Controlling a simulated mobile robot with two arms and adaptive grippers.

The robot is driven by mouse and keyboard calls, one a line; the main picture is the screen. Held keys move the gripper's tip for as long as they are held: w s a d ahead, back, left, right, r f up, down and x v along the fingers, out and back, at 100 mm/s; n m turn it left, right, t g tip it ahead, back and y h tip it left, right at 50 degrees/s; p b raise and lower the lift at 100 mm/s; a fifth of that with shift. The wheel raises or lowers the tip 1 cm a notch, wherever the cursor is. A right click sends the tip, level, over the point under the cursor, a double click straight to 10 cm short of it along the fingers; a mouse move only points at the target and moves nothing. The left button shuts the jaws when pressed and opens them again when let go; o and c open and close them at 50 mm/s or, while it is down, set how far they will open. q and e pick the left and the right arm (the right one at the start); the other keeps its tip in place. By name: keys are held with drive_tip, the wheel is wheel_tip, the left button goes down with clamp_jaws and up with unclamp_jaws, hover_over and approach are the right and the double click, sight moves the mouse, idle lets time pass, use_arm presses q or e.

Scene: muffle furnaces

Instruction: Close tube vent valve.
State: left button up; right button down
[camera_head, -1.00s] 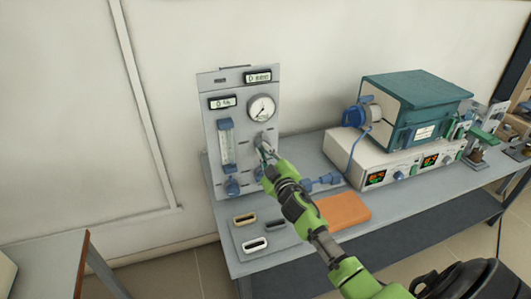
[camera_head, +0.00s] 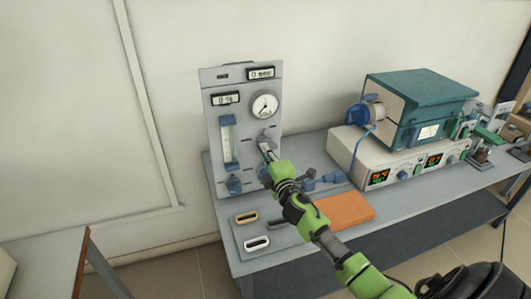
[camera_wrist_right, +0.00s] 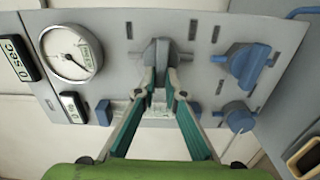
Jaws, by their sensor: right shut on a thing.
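A grey upright panel (camera_head: 245,100) stands at the left end of the bench. It carries a round gauge (camera_head: 265,104) with a grey valve knob (camera_head: 264,137) below it. My right gripper (camera_head: 267,152) reaches this knob from the front. In the right wrist view the grey knob (camera_wrist_right: 158,50) sits at the fingertips, and my right gripper (camera_wrist_right: 160,82) is shut on it. The fingers hide part of the knob. Two blue knobs (camera_wrist_right: 247,66) (camera_wrist_right: 238,116) are to its right in that view, apart from the fingers. No readable label names the valve. My left gripper is out of view.
A flowmeter (camera_head: 228,140) and a blue knob (camera_head: 234,184) are on the panel's left side. An orange block (camera_head: 343,209) lies in front. A teal-topped furnace (camera_head: 415,100) on a white control box (camera_head: 385,160) stands to the right.

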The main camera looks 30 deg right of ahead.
drive_tip(key=shift+f+n, duration=0.15)
drive_tip(key=shift+n, duration=0.25)
drive_tip(key=c, duration=2.1)
unclamp_jaws()
drive_tip(key=v, duration=1.2)
